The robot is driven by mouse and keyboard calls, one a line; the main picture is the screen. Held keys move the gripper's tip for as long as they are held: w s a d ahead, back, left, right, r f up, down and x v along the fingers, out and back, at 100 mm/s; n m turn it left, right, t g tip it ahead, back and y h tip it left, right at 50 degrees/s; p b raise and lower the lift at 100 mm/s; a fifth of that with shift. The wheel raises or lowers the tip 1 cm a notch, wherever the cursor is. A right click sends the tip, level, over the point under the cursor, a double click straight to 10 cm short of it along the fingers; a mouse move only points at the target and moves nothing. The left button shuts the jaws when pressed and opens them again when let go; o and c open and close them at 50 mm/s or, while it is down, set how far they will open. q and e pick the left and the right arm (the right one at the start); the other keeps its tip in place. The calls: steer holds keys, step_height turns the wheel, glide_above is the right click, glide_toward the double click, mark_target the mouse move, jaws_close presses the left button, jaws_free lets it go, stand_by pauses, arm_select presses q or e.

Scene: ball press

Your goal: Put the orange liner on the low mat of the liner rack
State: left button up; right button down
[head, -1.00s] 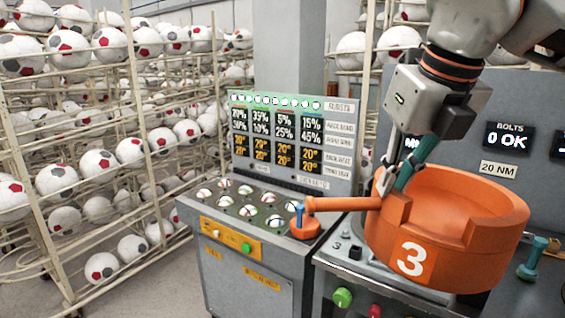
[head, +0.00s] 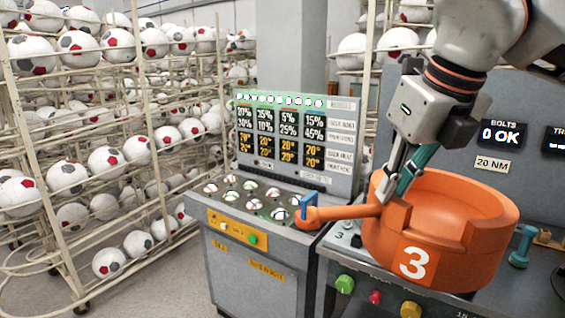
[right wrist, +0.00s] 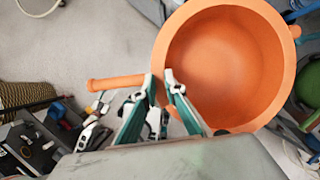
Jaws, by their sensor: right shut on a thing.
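The orange liner (head: 470,255) is a thick round bowl marked with a white 3, with notches in its rim and a handle-like bar sticking out to the left. My right gripper (head: 386,200) is shut on it where the bar meets the bowl. In the right wrist view the fingers (right wrist: 160,82) close at the bowl's rim beside the bar, and the liner (right wrist: 225,65) looks empty inside. The liner looks held up in front of the machine; the contact below it is hidden. I cannot make out the liner rack or its low mat. My left gripper is not in view.
A grey console (head: 255,270) with a lit percentage panel (head: 295,140) stands left of the liner. Wire racks full of soccer balls (head: 105,160) fill the left. A button panel (head: 380,300) lies below the liner, and a teal tool (head: 522,246) is at its right.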

steer(key=shift+w+d+f+n, duration=0.2)
steer(key=shift+w+f+n, duration=0.05)
steer(key=shift+f+n, duration=0.45)
steer(key=s+d+f+n+g, duration=0.1)
steer(key=d+f+n+g, duration=0.1)
steer(key=f+n, duration=0.7)
steer(key=s+d+f+n+g+h, duration=0.1)
steer(key=f+n+g, duration=0.3)
steer(key=f+n, duration=0.6)
steer(key=d+f+n+g, duration=0.2)
steer(key=d+f+n, duration=0.1)
steer(key=f+n, duration=0.7)
steer(key=shift+s+d+f+n+g, duration=0.25)
steer(key=shift+s+d+n+g, duration=0.15)
steer(key=shift+n, duration=0.7)
